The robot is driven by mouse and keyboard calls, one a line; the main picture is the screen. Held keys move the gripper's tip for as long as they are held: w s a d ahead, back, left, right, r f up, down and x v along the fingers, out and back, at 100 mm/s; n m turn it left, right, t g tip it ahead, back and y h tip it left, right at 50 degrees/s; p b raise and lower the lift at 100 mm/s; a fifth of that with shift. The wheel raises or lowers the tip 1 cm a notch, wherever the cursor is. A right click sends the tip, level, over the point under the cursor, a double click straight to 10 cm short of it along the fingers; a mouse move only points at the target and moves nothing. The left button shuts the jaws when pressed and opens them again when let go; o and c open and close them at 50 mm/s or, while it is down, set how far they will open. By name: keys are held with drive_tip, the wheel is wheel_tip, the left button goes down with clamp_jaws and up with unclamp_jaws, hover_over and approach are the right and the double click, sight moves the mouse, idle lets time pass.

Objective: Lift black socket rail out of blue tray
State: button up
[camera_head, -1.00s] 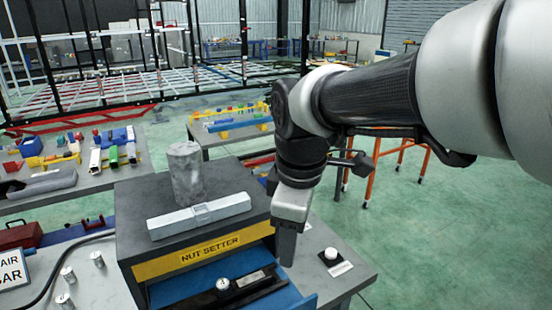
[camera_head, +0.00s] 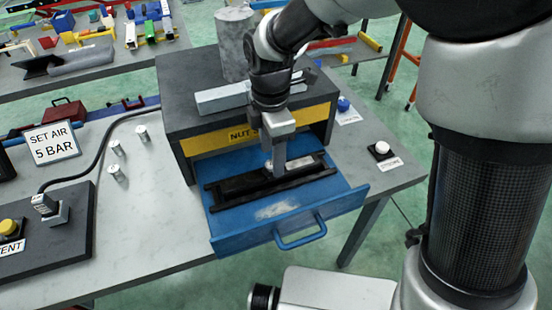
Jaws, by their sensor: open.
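The blue tray (camera_head: 275,208) is a drawer with a blue handle, pulled out from the dark box labelled as a nut setter. The black socket rail (camera_head: 240,185) lies inside it, running from lower left to upper right. My gripper (camera_head: 278,172) points down over the middle of the rail, with its fingers at or very close to the rail. The gripper is open. The arm hides part of the rail, and I cannot tell whether the fingers touch it.
A light grey bar (camera_head: 222,98) and a grey cylinder (camera_head: 236,45) stand on the box. Small metal cylinders (camera_head: 116,147) and a "SET AIR 5 BAR" sign (camera_head: 52,143) are on the bench to the left. The bench front is mostly clear.

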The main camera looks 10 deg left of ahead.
sight(271, 164)
drive_tip(key=shift+w+a+f, duration=0.1)
drive_tip(key=shift+w+f, duration=0.05)
drive_tip(key=shift+f, duration=1.35)
drive_tip(key=shift+w+f, duration=0.15)
drive_tip(key=shift+f, duration=1.3)
clamp_jaws()
